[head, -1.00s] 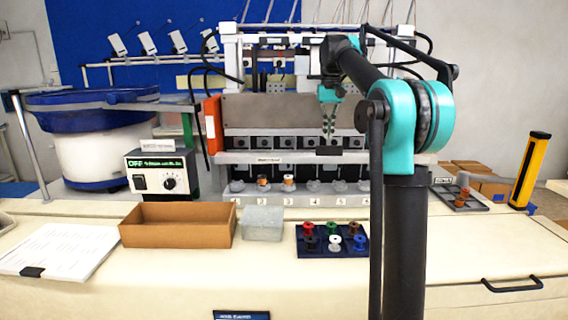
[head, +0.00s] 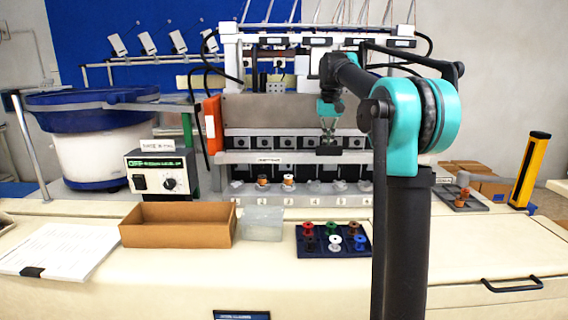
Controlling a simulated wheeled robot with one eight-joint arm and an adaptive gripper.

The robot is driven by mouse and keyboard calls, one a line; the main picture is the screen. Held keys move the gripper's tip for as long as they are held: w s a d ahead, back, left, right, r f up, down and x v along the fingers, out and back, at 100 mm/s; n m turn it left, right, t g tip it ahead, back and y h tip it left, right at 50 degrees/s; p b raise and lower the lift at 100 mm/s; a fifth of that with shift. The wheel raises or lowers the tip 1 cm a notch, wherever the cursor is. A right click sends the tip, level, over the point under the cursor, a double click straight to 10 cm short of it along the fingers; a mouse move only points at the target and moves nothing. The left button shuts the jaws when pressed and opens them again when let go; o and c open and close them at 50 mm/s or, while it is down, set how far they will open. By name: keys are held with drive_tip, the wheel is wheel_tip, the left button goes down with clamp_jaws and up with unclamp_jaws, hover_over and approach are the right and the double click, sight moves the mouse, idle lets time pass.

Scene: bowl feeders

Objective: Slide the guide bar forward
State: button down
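The guide bar (head: 290,157) is a long pale grey bar with a small label, running across the front of the machine below a row of dark square openings. A black block (head: 328,151), which looks like its handle, stands at the bar's middle. My gripper (head: 328,142) points down just above this block, its fingertips at or very near the block's top. I cannot tell whether they touch it. The fingers are small in this view and their gap is unclear. My arm hides the right part of the bar.
Numbered bobbin seats (head: 262,187) line the machine below the bar. In front stand a brown box (head: 178,232), a clear container (head: 262,224) and a dark tray (head: 308,250) of coloured spools. The bowl feeder (head: 95,140) is at left. The table at front right is clear.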

drive_tip(key=shift+f, duration=0.3)
drive_tip(key=shift+s, duration=0.55)
drive_tip(key=shift+w, duration=0.2)
wheel_tip(320, 180, up, 9)
drive_tip(key=shift+w, duration=0.3)
idle(0.7)
